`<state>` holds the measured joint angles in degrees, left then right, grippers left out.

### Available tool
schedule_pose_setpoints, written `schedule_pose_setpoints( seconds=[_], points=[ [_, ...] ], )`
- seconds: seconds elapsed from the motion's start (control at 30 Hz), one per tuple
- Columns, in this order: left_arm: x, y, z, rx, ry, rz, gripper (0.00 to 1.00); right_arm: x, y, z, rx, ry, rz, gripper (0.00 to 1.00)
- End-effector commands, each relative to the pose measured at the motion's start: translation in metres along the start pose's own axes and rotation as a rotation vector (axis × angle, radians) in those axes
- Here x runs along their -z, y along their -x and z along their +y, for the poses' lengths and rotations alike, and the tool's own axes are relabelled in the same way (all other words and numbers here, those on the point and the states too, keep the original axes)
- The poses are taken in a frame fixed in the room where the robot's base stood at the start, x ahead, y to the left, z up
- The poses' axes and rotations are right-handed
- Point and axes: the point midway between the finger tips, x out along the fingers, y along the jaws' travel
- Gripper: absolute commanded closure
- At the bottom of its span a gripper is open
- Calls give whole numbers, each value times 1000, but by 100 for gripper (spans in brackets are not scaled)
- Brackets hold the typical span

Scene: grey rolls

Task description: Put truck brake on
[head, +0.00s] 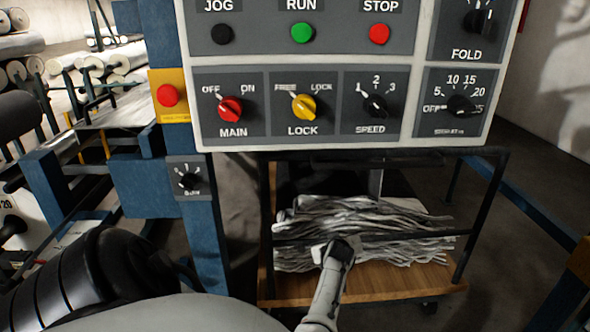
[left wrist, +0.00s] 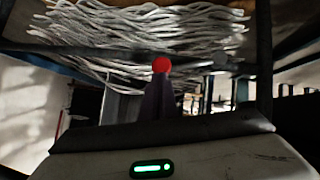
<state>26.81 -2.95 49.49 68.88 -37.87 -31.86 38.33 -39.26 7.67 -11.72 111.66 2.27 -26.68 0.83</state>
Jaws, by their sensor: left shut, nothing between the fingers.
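The truck is a dark-framed cart with a wooden deck (head: 365,287), standing below the control panel in the head view. No part is clearly marked as its brake. A round red knob (left wrist: 161,65) shows in the left wrist view, just beyond my fingertips; I cannot tell whether they touch it or what it belongs to. My left gripper (head: 345,243) is in front of the cart's front bar, near the grey strands. In the left wrist view its dark fingers (left wrist: 160,88) are together and hold nothing. My right gripper is not in view.
Grey strands (head: 360,225) lie on the cart. The control panel (head: 335,143) with knobs and buttons hangs above it, beside a blue post (head: 205,240). A blue rail (head: 530,215) runs at the right. Rolls (head: 110,60) lie on racks at the back left.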

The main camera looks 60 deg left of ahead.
Motion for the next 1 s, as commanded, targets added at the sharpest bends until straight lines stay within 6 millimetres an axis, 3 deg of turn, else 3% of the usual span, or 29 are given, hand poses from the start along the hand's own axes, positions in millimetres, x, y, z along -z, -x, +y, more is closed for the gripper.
schedule_pose_setpoints(
  seconds=[0.57,0.87,1.0],
  points=[
    [9,4,2,-3,2,8,100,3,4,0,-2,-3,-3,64],
    [38,37,13,-5,-1,1,100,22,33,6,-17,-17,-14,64],
    [34,66,21,-4,1,-1,100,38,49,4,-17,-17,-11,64]
  ],
)
